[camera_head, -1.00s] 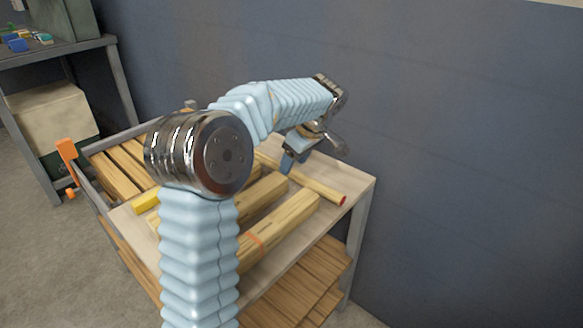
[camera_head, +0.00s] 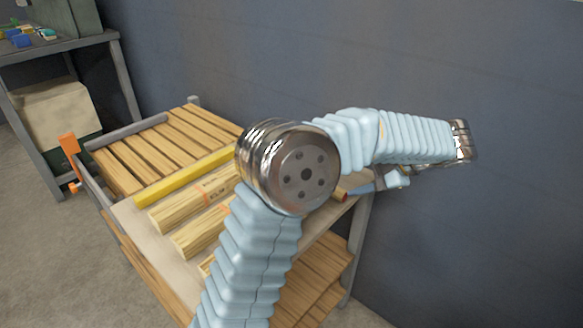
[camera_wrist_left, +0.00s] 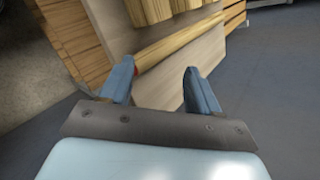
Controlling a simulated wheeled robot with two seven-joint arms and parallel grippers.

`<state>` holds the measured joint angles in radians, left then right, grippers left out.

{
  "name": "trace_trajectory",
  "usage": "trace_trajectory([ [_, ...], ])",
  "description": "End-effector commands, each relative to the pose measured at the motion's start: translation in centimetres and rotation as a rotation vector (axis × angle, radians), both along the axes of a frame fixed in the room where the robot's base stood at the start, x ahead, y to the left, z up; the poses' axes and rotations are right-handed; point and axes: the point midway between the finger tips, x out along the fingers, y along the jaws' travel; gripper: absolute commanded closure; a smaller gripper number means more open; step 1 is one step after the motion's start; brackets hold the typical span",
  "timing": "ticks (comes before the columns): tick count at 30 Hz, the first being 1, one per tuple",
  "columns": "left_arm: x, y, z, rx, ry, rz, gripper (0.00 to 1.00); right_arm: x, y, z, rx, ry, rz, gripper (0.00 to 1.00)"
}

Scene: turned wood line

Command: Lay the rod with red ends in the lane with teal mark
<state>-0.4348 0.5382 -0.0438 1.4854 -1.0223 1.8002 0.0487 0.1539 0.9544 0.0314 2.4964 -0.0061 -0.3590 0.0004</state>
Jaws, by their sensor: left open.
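The rod with red ends (camera_head: 341,194) lies on the table board; in the head view only its near end shows past my arm. In the left wrist view the rod (camera_wrist_left: 180,40) runs up and right from the left finger, which partly covers its red end. My left gripper (camera_head: 385,184) is open and empty, off the board's right edge in the head view; its fingers (camera_wrist_left: 157,76) stand apart in the wrist view, with no rod held between them. No teal mark shows; my arm hides part of the board. My right gripper is not in view.
Thick wooden pieces (camera_head: 192,200) and a yellow bar (camera_head: 185,178) lie on the board. A slatted section (camera_head: 150,155) is at the back left. An orange clamp-like part (camera_head: 69,146) is on the left side. A wall stands behind; a shelf (camera_head: 60,50) is far left.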

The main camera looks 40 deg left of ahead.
Motion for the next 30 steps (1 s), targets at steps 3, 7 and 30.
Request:
trace_trajectory([
  [3, -0.5, -3.5, -1.0, 0.116, 0.363, -0.327, 0.38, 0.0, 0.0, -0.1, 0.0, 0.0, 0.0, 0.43],
  [7, -0.9, -6.0, -1.5, 0.216, 0.667, -0.555, 0.38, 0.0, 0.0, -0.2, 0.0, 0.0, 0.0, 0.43],
  [30, -0.4, 1.1, -4.9, 0.277, 0.86, -0.678, 0.38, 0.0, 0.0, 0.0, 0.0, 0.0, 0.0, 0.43],
])
